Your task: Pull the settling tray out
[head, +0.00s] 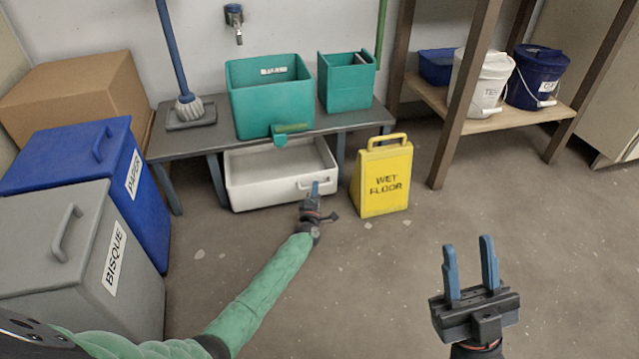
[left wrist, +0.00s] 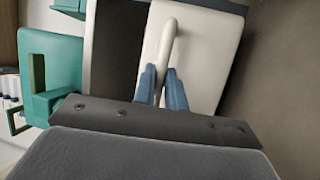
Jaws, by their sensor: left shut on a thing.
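The white settling tray (head: 270,195) sits on the floor under the grey bench, with its front wall towards me. Its handle (head: 318,183) is on the right part of the front wall. My left gripper (head: 315,187) is at this handle. In the left wrist view the blue fingers (left wrist: 161,88) are shut on the lower end of the handle (left wrist: 168,42), with the white tray front (left wrist: 205,45) behind it. My right gripper (head: 470,265) is open and empty over the floor at the lower right.
The grey bench (head: 185,142) carries two teal tubs (head: 270,95) and a mop. A yellow wet-floor sign (head: 383,180) stands just right of the tray. Blue (head: 75,170) and grey (head: 60,240) bins stand at left. The floor before the tray is clear.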

